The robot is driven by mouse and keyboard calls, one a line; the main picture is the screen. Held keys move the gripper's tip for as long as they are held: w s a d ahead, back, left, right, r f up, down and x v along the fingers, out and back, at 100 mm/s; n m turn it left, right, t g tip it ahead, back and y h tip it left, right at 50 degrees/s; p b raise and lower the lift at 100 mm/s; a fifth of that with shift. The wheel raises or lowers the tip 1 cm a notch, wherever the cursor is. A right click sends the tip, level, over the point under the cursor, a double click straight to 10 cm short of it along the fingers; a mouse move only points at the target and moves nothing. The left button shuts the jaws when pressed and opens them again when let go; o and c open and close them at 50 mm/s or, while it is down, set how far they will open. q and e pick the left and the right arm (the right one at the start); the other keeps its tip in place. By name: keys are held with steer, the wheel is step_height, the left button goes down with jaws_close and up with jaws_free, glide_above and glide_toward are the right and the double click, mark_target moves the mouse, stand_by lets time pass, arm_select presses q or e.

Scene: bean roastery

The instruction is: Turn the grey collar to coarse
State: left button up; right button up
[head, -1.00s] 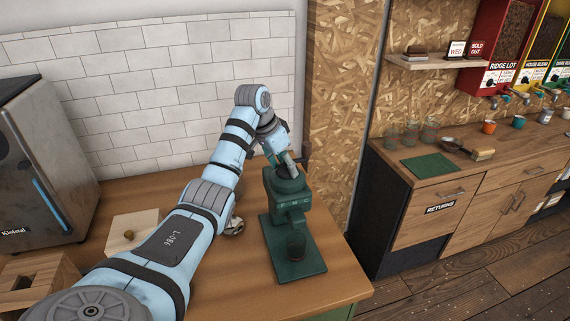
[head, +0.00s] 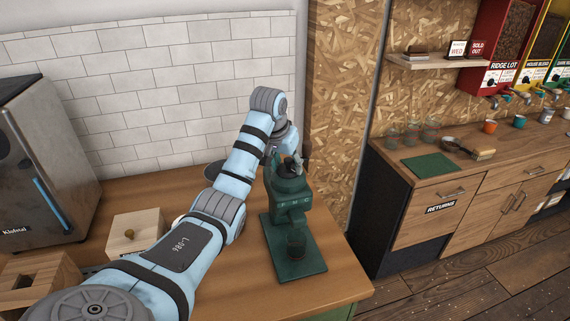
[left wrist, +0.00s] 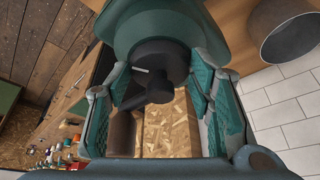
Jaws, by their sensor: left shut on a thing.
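The dark green grinder (head: 290,215) stands near the front right of the wooden counter, with small pale letters on its front that look like F, M, C. Its dark grey collar (left wrist: 160,60) shows in the left wrist view, with a stubby handle and a short pale mark. Finger contact is partly hidden. My right gripper is out of view.
A dark round can (head: 213,169) stands behind my left arm. The tiled wall is close behind. The counter's right edge is near the grinder.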

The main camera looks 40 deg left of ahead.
arm_select(q)
steer(key=shift+w+d+n+y, duration=0.15)
steer(key=shift+n+y, duration=0.55)
steer(key=shift+n, duration=1.2)
steer(key=shift+g, duration=0.3)
steer(key=o, duration=1.2)
steer(key=shift+w+f, duration=0.1)
steer(key=shift+w, duration=0.05)
